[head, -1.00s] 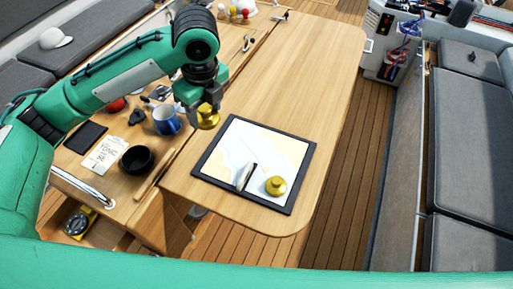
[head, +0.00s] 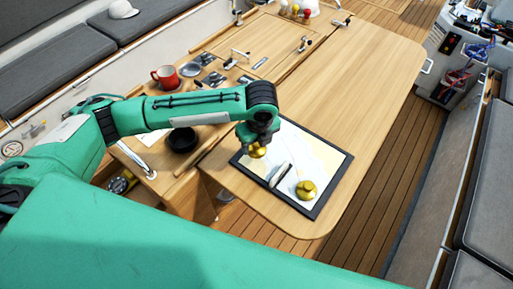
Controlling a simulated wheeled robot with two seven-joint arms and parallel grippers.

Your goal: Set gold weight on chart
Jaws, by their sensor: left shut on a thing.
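My left gripper (head: 255,147) is shut on a gold weight (head: 259,152) and holds it over the left part of the chart (head: 311,151). The chart lies in a dark frame on the wooden table. From this angle I cannot tell whether the held weight touches the chart. A second gold weight (head: 306,190) rests on the chart near its right front corner. A small dark and pale object (head: 279,174) lies on the chart between the two weights. My right gripper is not in view.
A black bowl (head: 182,140) and a red mug (head: 165,77) stand on the left side of the table. A wooden strip runs near the bowl. The table top (head: 350,85) behind the chart is clear. Grey cushioned benches (head: 488,170) flank the cockpit.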

